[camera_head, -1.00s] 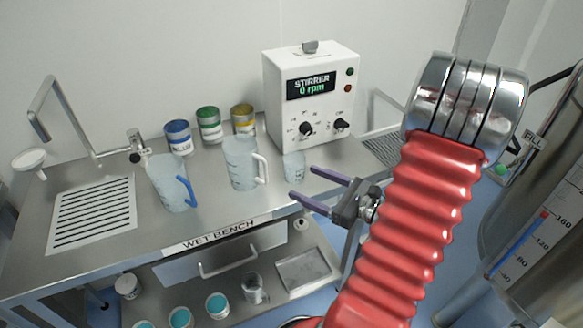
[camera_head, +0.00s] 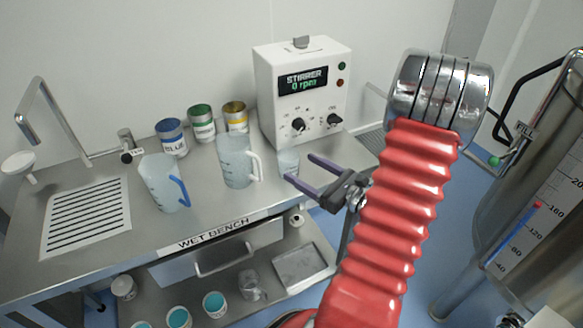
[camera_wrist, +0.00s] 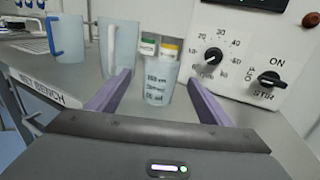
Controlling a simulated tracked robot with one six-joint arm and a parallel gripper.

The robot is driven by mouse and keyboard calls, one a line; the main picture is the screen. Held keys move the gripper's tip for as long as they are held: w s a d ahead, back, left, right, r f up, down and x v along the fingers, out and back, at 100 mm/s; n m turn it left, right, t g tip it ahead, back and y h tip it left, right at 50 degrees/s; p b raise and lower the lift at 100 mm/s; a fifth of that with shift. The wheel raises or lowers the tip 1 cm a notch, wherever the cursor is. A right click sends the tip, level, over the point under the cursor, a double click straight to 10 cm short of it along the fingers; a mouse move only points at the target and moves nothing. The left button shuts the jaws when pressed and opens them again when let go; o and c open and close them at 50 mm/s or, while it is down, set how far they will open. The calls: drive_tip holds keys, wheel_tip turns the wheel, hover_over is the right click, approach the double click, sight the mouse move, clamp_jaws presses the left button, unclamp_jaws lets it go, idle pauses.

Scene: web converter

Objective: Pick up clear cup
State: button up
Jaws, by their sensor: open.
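The clear cup (camera_head: 288,162) is a small see-through beaker standing upright on the bench, in front of the stirrer. In the wrist view the cup (camera_wrist: 160,82), with printed dark text on its side, stands ahead, centred between the fingers. My gripper (camera_head: 300,168) is open, with two purple fingers pointing left toward the cup. In the wrist view my gripper (camera_wrist: 158,88) has one finger on each side of the cup's line. In the head view the near finger's tip overlaps the cup's lower edge; I cannot tell whether it touches.
A white-handled jug (camera_head: 235,165) stands just left of the cup, and a blue-handled jug (camera_head: 163,187) farther left. The stirrer box (camera_head: 303,95) stands close behind. Blue, green and yellow tins (camera_head: 202,124) line the back. A lower shelf holds several cups and a tray (camera_head: 299,268).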

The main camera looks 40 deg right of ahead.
sight(280, 155)
drive_tip(key=w, duration=0.4)
drive_tip(key=shift+w+a+f, duration=0.1)
drive_tip(key=shift+w+a, duration=0.25)
drive_tip(key=shift+w, duration=0.05)
drive_tip(key=shift+w+d, duration=0.1)
drive_tip(key=shift+w, duration=0.15)
drive_tip(key=shift+w+a, duration=0.15)
drive_tip(key=shift+w, duration=1.15)
drive_tip(key=shift+w+a, duration=0.15)
drive_tip(key=shift+w, duration=1.15)
drive_tip(key=c, duration=1.1)
drive_tip(key=shift+r, duration=0.2)
drive_tip(key=shift+r, duration=4.95)
